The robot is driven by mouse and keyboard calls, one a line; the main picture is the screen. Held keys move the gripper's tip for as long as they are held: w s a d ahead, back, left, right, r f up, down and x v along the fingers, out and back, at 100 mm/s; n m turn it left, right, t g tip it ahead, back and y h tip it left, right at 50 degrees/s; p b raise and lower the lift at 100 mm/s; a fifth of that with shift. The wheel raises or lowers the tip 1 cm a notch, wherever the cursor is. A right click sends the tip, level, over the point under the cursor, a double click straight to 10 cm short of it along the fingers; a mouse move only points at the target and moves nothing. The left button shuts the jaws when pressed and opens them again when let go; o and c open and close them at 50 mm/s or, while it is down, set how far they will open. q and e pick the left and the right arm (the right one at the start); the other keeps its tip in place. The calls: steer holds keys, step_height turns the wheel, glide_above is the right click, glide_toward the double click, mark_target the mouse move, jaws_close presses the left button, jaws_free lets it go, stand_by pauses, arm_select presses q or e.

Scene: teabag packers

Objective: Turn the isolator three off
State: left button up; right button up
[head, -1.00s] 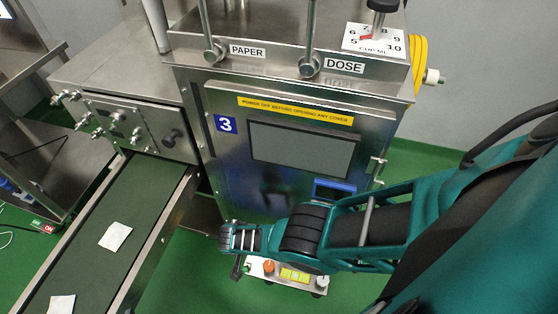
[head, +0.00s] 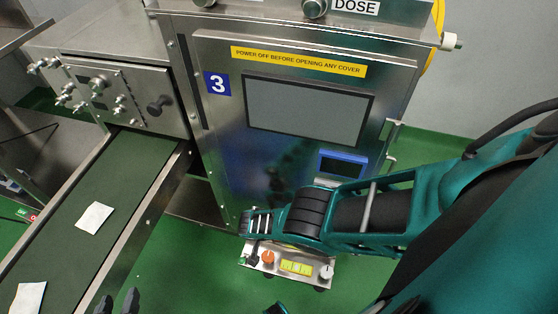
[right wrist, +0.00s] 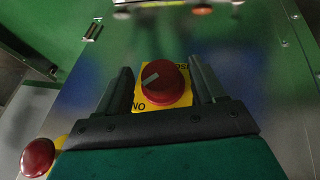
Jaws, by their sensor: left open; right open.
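Machine three (head: 222,130) carries a blue "3" label (head: 217,83). In the right wrist view, a red rotary knob (right wrist: 166,84) with a pale pointer mark sits on a yellow plate (right wrist: 150,106), whose lettering is partly hidden. I take it for the isolator. My right gripper (right wrist: 163,74) is open, with one dark finger on each side of the knob; I cannot tell whether they touch it. In the head view my right arm reaches in front of the machine's lower part and hides that spot. My left gripper (head: 118,299) is open and empty at the bottom edge.
A red mushroom button (right wrist: 38,157) is left of the knob. A small control box (head: 289,266) with an orange knob stands low under my right wrist. A green conveyor (head: 110,190) with white packets runs at the left. Green floor is clear between.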

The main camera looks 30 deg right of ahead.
steer(key=shift+c, duration=0.6)
steer(key=c, duration=0.9)
steer(key=shift+c, duration=0.2)
steer(key=shift+f, duration=0.1)
